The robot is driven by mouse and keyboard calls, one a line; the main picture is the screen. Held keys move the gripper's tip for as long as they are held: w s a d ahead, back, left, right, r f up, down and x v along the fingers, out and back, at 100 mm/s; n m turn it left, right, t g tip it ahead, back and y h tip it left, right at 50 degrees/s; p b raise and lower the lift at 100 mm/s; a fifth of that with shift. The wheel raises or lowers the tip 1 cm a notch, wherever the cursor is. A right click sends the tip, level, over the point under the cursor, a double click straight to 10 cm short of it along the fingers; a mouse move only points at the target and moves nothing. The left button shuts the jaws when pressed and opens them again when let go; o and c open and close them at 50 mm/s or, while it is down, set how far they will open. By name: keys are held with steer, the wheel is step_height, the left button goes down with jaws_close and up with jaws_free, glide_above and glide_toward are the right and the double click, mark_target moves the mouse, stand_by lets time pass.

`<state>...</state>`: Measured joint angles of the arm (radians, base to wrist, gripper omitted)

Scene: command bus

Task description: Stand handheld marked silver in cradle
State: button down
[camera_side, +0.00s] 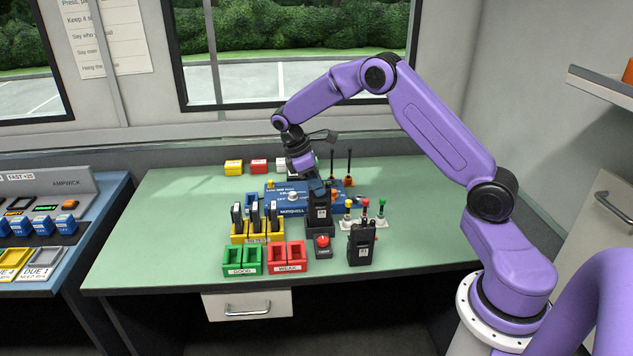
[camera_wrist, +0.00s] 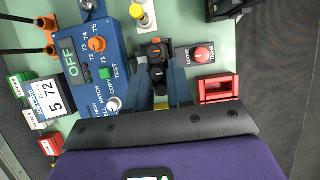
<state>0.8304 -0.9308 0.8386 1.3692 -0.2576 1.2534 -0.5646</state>
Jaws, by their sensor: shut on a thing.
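My gripper (camera_side: 311,181) is shut on a dark handheld (camera_side: 320,210) with a pale label on its front; I cannot read any silver mark. In the wrist view, the handheld's top and knobs (camera_wrist: 156,52) show between my two fingers (camera_wrist: 158,84). The handheld stands about upright at the black cradle (camera_side: 320,229), beside the blue tester. I cannot tell whether it is fully seated, since its lower end is hidden. A second dark handheld (camera_side: 362,243) with a pale label stands on the desk to the right.
The blue tester (camera_side: 290,209) is behind and left. Yellow slots (camera_side: 237,239), green trays (camera_side: 240,268) and red trays (camera_side: 291,264) lie left. Coloured plugs (camera_side: 365,203) stand right. The desk's right side is clear.

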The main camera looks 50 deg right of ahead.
steer(key=shift+f, duration=1.3)
steer(key=c, duration=0.6)
jaws_free()
steer(key=shift+r, duration=0.1)
steer(key=shift+r, duration=3.45)
